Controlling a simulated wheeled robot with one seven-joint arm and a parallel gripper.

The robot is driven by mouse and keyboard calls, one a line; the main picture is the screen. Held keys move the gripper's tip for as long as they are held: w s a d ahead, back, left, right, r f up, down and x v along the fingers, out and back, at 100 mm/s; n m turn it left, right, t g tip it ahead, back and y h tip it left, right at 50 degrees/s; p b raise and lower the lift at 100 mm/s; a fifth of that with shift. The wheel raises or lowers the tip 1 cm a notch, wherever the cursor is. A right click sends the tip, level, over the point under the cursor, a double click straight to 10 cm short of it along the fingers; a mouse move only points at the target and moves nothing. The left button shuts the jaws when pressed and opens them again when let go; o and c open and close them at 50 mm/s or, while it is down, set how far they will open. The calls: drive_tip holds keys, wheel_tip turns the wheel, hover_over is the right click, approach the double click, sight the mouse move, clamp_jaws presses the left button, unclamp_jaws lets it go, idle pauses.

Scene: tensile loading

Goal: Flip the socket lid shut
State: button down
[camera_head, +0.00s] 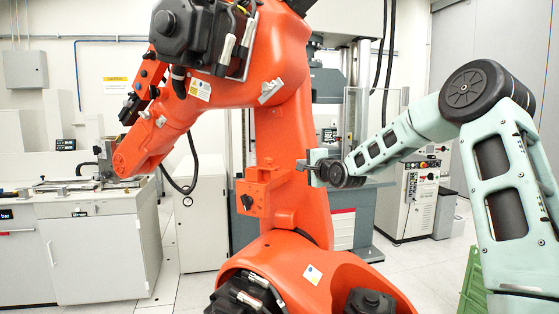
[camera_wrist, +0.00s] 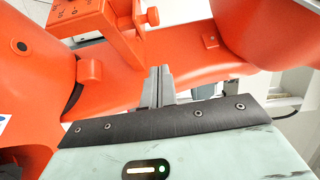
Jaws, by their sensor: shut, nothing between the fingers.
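My gripper (camera_head: 303,165) is shut and empty beside the orange robot's upright arm in the head view. Its grey fingers (camera_wrist: 159,72) lie together in the wrist view, in front of orange surfaces. An orange box (camera_head: 262,190) with a dark knob sticks out of the orange arm, left of and a little below my gripper. It also shows at the top of the wrist view (camera_wrist: 106,18). It may be the socket, but I cannot make out the lid for certain or tell its angle. My gripper appears apart from the box.
The large orange robot (camera_head: 285,120) fills the middle. A testing machine (camera_head: 357,70) stands behind it. A white cabinet (camera_head: 100,245) with equipment is at left, a control cabinet (camera_head: 408,200) at right, and a green crate (camera_head: 474,285) at the lower right.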

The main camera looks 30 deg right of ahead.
sight(266, 161)
drive_tip(key=w+a+p, duration=0.2)
drive_tip(key=w+p, duration=0.4)
drive_tip(key=w, duration=0.4)
drive_tip(key=shift+w+a+f+p, duration=0.2)
drive_tip(key=shift+w+f+p, duration=0.15)
drive_tip(key=shift+p, duration=0.05)
drive_tip(key=w+a+b, duration=0.2)
drive_tip(key=w, duration=0.1)
drive_tip(key=w+a+b, duration=0.1)
drive_tip(key=w+b, duration=0.1)
drive_tip(key=shift+a+f, duration=0.2)
drive_tip(key=shift+w+a+r, duration=0.1)
drive_tip(key=shift+w+a, duration=0.05)
drive_tip(key=shift+w, duration=0.05)
drive_tip(key=shift+a+r, duration=0.1)
drive_tip(key=shift+r, duration=0.15)
